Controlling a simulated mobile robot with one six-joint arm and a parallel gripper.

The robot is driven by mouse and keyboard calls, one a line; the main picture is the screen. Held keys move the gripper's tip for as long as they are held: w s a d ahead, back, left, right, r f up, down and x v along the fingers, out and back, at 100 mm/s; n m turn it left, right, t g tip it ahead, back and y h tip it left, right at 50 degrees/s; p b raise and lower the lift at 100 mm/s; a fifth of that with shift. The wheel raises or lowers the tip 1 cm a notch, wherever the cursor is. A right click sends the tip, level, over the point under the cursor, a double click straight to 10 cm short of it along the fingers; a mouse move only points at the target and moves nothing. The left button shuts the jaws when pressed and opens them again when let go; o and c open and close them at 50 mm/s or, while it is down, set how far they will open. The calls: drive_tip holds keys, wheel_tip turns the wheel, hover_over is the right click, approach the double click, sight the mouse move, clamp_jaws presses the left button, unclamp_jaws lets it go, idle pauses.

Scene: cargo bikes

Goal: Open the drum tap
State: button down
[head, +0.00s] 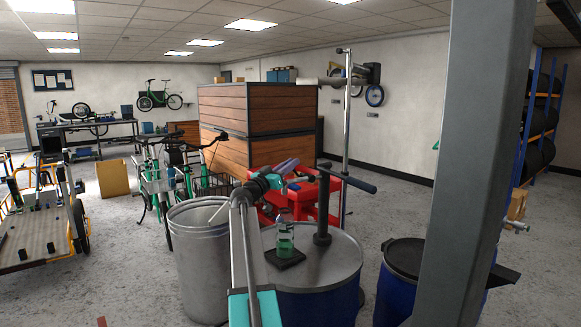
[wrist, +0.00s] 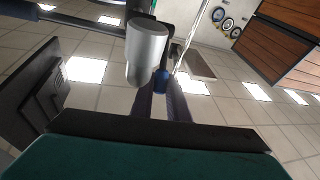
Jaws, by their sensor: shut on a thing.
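A blue drum with a grey lid (head: 335,255) stands in front of me in the head view. A dark upright post (head: 322,215) rises from the lid, with a long dark crossbar (head: 348,177) on top. My gripper (head: 300,180) is just left of this crossbar, above the drum. In the wrist view its two dark fingers (wrist: 162,95) are closed around a small blue part (wrist: 162,80), apparently a lever or handle. A silver cylinder (wrist: 147,55) is close beyond it. I cannot tell for certain which part is the tap body; my arm and fingers hide some of it.
A green bottle (head: 285,240) stands on a dark pad on the lid. A grey bin (head: 195,250) is on the left and a dark blue barrel (head: 395,290) on the right. A grey pillar (head: 470,150) crosses the right side. A red stand (head: 310,200) and wooden crates (head: 258,110) are behind.

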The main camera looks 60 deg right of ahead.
drive_tip(key=c, duration=1.7)
unclamp_jaws()
drive_tip(key=shift+a+f, duration=0.1)
drive_tip(key=shift+a, duration=0.05)
drive_tip(key=b+v, duration=0.2)
drive_tip(key=v, duration=1.1)
drive_tip(key=shift+a, duration=0.25)
